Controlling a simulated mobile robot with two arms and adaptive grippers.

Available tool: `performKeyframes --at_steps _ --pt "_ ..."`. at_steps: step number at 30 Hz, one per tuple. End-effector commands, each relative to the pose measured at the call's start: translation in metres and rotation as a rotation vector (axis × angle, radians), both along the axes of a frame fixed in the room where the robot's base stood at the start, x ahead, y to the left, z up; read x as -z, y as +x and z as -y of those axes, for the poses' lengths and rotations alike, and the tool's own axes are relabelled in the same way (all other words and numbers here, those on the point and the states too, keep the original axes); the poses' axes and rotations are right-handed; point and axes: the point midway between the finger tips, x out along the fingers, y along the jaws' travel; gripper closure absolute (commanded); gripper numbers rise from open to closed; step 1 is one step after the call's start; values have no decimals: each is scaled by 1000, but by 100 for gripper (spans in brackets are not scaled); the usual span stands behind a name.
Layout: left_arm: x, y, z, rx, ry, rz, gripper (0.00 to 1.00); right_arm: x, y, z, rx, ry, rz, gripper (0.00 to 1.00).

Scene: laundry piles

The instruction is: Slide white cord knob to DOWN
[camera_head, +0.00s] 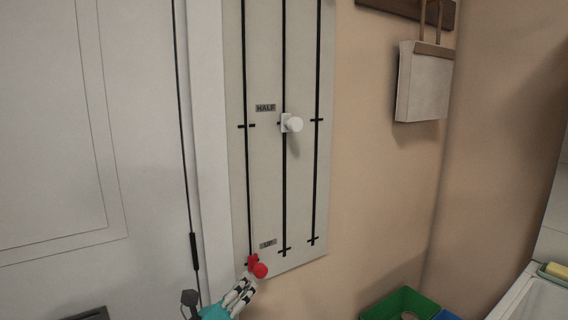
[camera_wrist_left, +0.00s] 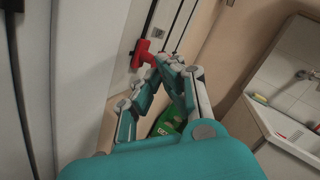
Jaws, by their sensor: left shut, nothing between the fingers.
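The white cord knob (camera_head: 293,123) sits on the middle of three black slots in a pale wall panel (camera_head: 265,180), level with the HALF label (camera_head: 265,107). A red knob (camera_head: 260,269) sits at the bottom of the left slot, just below the UP label (camera_head: 268,243). It also shows in the left wrist view (camera_wrist_left: 142,54). My left gripper (camera_head: 247,282) is shut and empty, its fingertips close below the red knob; I cannot tell if they touch. The white knob is well above it. No DOWN label is in view. My right gripper is not in view.
A white door (camera_head: 80,150) stands left of the panel. A bag (camera_head: 424,82) hangs from a wooden rack (camera_head: 410,8) at upper right. A green bin (camera_head: 402,302) stands low on the right, near a white basin (camera_head: 535,300).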

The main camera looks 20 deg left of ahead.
Motion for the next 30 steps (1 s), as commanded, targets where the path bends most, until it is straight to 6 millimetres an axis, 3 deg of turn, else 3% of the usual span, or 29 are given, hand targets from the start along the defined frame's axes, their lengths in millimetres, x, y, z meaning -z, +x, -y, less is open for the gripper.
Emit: performKeyframes --at_steps 1,3,6,14,27,30 --pt "-46 5 1 28 146 92 100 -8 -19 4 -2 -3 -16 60" --pt "-80 7 4 57 315 199 100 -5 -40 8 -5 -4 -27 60" --pt "-110 8 8 79 482 305 100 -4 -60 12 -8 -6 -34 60" --pt "-129 18 15 87 580 374 100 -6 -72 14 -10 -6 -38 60" --pt "-157 95 51 88 576 372 100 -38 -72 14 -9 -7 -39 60" --pt "-173 102 53 88 578 372 100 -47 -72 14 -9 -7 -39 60"
